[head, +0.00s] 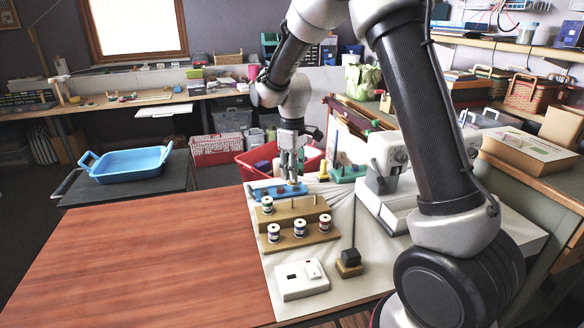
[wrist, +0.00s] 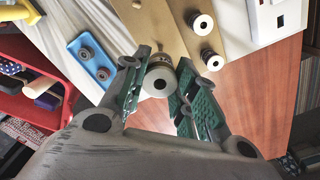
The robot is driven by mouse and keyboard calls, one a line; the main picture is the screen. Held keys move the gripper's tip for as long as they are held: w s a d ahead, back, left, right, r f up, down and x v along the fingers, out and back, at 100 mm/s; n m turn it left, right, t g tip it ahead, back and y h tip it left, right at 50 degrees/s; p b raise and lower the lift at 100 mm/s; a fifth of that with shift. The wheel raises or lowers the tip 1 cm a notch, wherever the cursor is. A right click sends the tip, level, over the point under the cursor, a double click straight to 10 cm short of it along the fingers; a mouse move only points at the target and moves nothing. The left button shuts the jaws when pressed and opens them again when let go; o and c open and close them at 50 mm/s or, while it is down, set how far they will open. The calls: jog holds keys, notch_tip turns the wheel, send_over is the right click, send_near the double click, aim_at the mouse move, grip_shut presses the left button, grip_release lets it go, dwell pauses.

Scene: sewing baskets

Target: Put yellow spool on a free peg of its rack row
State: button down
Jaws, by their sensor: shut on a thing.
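My gripper (wrist: 160,92) is shut on a spool (wrist: 160,80), seen end-on between the green-padded fingers in the wrist view; its thread looks dark brownish, and I cannot confirm yellow. In the head view my gripper (head: 291,180) points down, overlapping the blue holder (head: 262,192) behind the rack. The wooden stepped rack (head: 294,215) has two rows. Its front row bears three spools (head: 300,228). Two rack spools (wrist: 202,25) also show in the wrist view.
A white box-like device (head: 301,280) and a dark block on a wooden base (head: 349,262) stand in front of the rack. A sewing machine (head: 390,165) is on the right. A red bin (head: 255,155) is behind. The wooden tabletop (head: 150,255) at left is clear.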

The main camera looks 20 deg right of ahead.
aim_at(292, 185)
jog(key=shift+f, duration=2.65)
jog(key=shift+f, duration=1.9)
jog(key=c, duration=1.1)
grip_release()
jog(key=shift+o, duration=0.2)
notch_tip(292, 185, up, 12)
